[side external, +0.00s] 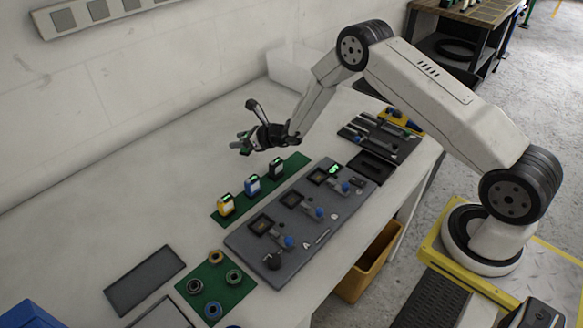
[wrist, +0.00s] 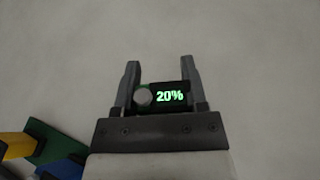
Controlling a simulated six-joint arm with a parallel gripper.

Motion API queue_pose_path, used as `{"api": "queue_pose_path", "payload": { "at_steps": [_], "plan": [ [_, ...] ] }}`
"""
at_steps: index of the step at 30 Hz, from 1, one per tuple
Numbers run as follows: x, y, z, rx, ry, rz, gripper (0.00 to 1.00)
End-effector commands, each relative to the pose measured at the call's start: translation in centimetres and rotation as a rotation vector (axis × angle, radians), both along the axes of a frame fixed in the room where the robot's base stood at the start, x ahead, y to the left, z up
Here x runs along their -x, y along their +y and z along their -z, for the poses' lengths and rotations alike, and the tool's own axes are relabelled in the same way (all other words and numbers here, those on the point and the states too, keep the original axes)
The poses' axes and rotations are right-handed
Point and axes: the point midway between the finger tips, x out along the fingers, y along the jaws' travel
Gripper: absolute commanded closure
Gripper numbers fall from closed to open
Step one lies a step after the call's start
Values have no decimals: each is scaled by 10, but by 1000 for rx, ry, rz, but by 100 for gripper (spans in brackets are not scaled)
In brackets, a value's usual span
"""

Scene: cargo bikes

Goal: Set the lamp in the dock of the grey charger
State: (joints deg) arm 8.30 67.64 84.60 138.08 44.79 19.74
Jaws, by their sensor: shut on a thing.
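My gripper (side external: 247,141) is shut on a lamp and holds it above the white table, behind the green strip. In the wrist view, the held lamp (wrist: 172,97) sits between the two fingers. It has a dark face with a lit green "20%", a round grey knob and a green edge. The grey charger (side external: 238,243) is a flat panel lying on the table, to the front of the gripper. It has a row of dark square docks (side external: 262,224) with blue knobs beside them. A green light (side external: 334,169) shows at its far end. The held lamp is clear of the charger.
A green strip (side external: 236,205) between gripper and charger bears a yellow lamp (side external: 226,204), a blue lamp (side external: 252,186) and a third, dark one (side external: 276,168). A green mat (side external: 234,294) with several rings and a dark tray (side external: 145,279) lie at the near left.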

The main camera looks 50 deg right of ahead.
Motion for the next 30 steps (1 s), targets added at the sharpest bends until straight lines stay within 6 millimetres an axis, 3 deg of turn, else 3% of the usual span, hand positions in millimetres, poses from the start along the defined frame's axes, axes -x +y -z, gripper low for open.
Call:
{"api": "queue_pose_path", "payload": {
  "at_steps": [9, 24, 25, 28, 30],
  "plan": [
    [-1, 0, 29, 0, 0, -1, 100],
    [-1, 0, 35, 0, 0, -1, 100],
    [-1, 0, 36, 0, 1, -1, 42],
    [-1, 0, 35, 0, 1, -1, 10],
    [-1, 0, 35, 0, 1, -1, 10]
  ]
}}
